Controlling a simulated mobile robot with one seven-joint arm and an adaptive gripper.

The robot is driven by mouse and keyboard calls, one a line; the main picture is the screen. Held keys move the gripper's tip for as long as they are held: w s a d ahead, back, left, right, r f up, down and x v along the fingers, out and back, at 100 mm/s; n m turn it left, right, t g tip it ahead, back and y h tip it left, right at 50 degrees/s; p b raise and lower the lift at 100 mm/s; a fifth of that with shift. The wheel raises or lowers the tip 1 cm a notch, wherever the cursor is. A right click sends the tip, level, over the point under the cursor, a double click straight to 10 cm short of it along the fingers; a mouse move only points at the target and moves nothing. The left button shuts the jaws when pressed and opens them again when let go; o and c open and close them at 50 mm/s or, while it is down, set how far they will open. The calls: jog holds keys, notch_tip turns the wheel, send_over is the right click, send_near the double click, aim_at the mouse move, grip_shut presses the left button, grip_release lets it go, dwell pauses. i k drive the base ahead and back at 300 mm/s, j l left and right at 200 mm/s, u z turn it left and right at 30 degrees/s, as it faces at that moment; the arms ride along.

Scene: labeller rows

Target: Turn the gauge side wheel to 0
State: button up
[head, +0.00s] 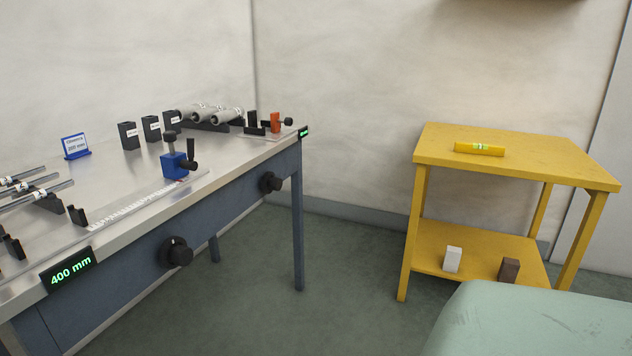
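Two black hand wheels stick out from the blue-grey front of the workbench. The nearer wheel (175,252) is below the bench edge, right of a display (68,271) reading "400 mm" in green. The farther wheel (271,183) is near the bench's far corner, below a small display (303,132) whose green text is too small to read. No label shows which one is the gauge side wheel. A blue block (175,165) with a black knob and lever stands by a ruled scale (135,205) on the bench top. My gripper is not in view.
Metal rods (35,190), black blocks (128,136), grey cylinders (205,114), an orange piece (275,122) and a blue sign (75,146) are on the bench. A yellow two-shelf table (520,167) stands right, holding a yellow level (479,149). The floor between is clear.

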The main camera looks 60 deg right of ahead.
aim_at(270, 183)
jog(key=z, duration=1.35)
jog(key=i+z, duration=0.3)
jog(key=i+j+z, duration=0.15)
jog(key=i+z, duration=0.15)
jog(key=i, duration=0.2)
